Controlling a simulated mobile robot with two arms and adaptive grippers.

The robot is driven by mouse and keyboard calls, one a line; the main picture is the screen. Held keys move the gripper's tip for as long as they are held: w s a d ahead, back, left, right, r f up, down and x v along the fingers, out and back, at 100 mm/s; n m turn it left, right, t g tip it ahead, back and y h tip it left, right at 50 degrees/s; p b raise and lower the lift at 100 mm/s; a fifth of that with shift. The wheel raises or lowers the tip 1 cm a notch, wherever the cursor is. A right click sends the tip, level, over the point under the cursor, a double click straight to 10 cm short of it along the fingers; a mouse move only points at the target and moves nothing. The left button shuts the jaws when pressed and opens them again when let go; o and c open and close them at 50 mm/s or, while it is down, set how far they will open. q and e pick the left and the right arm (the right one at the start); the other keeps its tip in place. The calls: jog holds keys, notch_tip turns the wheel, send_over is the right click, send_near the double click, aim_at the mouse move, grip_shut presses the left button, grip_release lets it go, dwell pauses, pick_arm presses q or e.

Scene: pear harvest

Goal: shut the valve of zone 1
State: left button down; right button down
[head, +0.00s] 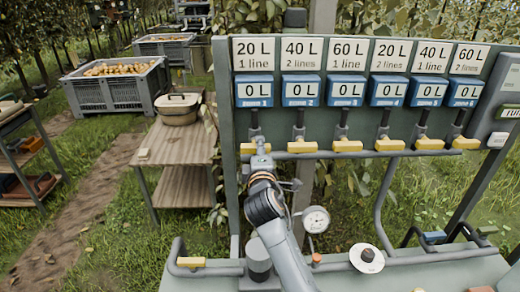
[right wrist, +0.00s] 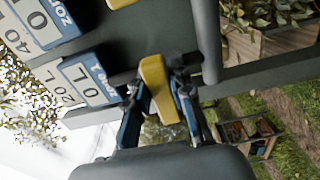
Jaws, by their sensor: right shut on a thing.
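The zone 1 valve has a yellow handle (head: 247,148) at the left end of the row, under the blue display marked 1 (head: 254,90), which reads 0 L. The handle lies crosswise, much like the other yellow handles. My right gripper (head: 262,158) is at this valve and partly covers it in the head view. In the right wrist view the two fingers of my right gripper (right wrist: 156,82) are on either side of the yellow handle (right wrist: 158,88), shut on it. My left gripper is not in view.
Several more yellow handles, such as zone 2's (head: 300,147), line the pipe to the right. Below are a round gauge (head: 316,219) and a white disc (head: 367,258). A wooden table (head: 170,145) and a grey crate (head: 120,95) stand at the left.

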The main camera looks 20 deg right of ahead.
jog(key=shift+f, duration=0.1)
jog(key=c, duration=1.2)
grip_release()
jog(key=shift+o, duration=0.2)
jog(key=shift+s, duration=0.1)
jog(key=v, duration=1.2)
